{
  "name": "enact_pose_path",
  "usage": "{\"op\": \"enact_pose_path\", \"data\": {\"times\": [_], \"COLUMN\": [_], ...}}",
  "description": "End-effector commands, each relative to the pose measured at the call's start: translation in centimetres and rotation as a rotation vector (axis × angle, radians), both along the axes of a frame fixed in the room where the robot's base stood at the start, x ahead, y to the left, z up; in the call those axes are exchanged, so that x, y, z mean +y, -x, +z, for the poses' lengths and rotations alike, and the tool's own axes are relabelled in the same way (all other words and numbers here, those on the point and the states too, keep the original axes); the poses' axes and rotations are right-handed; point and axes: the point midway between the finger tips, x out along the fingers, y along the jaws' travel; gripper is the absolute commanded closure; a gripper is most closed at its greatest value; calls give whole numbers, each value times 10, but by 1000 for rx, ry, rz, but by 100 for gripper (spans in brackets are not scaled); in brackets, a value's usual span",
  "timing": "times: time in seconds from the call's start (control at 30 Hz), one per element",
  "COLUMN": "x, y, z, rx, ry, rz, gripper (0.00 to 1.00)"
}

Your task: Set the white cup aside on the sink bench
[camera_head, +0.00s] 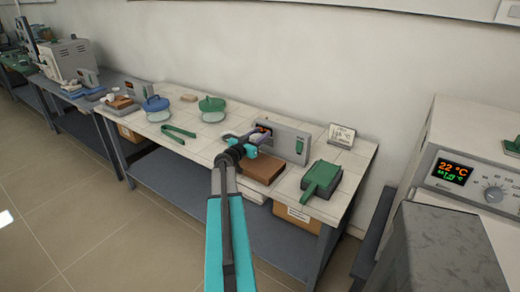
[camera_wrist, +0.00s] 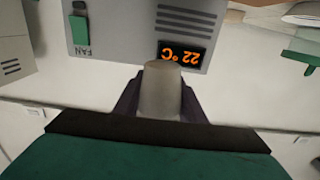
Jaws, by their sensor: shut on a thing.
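The white cup (camera_wrist: 161,92) shows pale grey in the wrist view, between the two dark fingers of my gripper (camera_wrist: 160,100). My gripper is shut on it. In the head view my gripper (camera_head: 244,141) is over the white-tiled bench, in front of a grey box with a display. The cup cannot be made out clearly there, and whether it touches anything below cannot be told. No sink can be made out in either view.
The grey box (camera_head: 289,143) with a green switch stands close behind my gripper, by a brown block (camera_head: 262,168). Green tongs (camera_head: 179,133), a blue-lidded pot (camera_head: 156,108) and a green-lidded pot (camera_head: 212,109) stand left. A furnace (camera_head: 470,180) is far right.

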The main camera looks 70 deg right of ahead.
Motion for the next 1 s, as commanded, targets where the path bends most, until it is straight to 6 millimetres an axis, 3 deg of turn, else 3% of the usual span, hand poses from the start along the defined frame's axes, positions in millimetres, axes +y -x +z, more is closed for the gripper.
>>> {"op": "enact_pose_path", "data": {"times": [0.13,0.3,0.73,1.0], "x": [-1,-1,0,-1], "y": [0,0,0,0], "z": [-22,-36,-39,-56], "rx": [2,0,0,1], "ry": [-1,-1,0,-1], "rz": [0,0,0,0], "gripper": [89,89,89,89]}}
